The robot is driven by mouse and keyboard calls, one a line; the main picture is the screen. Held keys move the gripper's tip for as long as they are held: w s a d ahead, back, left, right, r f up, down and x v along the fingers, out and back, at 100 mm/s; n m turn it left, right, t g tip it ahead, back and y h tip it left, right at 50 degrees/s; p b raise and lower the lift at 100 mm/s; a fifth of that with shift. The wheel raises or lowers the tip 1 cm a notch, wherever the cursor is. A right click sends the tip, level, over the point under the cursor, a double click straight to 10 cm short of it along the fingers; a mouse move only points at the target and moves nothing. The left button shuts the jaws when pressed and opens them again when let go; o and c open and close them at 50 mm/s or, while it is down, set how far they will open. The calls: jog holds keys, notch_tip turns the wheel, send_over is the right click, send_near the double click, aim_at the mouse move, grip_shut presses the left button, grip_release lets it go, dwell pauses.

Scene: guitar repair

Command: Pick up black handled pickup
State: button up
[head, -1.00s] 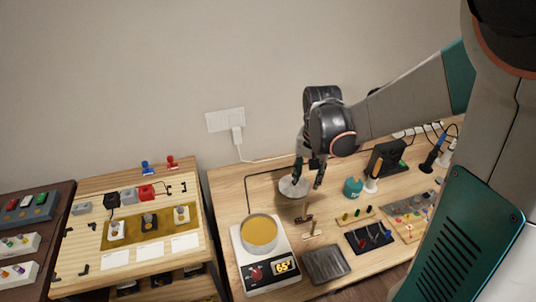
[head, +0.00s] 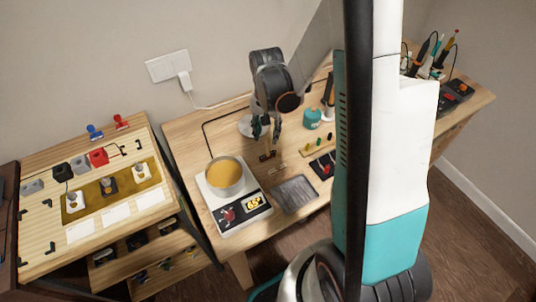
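A small dark-handled piece (head: 267,156), likely the black handled pickup, lies on the wooden workbench left of centre. It is small in the picture, so its details are hard to tell. A similar piece with a paler handle (head: 277,169) lies just in front of it. My gripper (head: 266,138) points down, with its fingertips just behind and above the dark-handled piece. The two fingers are spread apart with a gap between them, and nothing shows held. I cannot tell whether a finger touches the piece.
A white scale (head: 249,217) with a gold-filled pot (head: 225,176) stands at front left. A grey tray (head: 294,194) and a black mat (head: 319,168) with coloured handles lie right. A teal jar (head: 312,118) stands behind. My own column hides the bench's middle right.

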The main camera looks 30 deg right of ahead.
aim_at(268, 139)
notch_tip(268, 139, down, 5)
jog(key=shift+s+d+f+b, duration=0.1)
jog(key=shift+s+b, duration=0.05)
jog(key=shift+b, duration=1)
grip_shut()
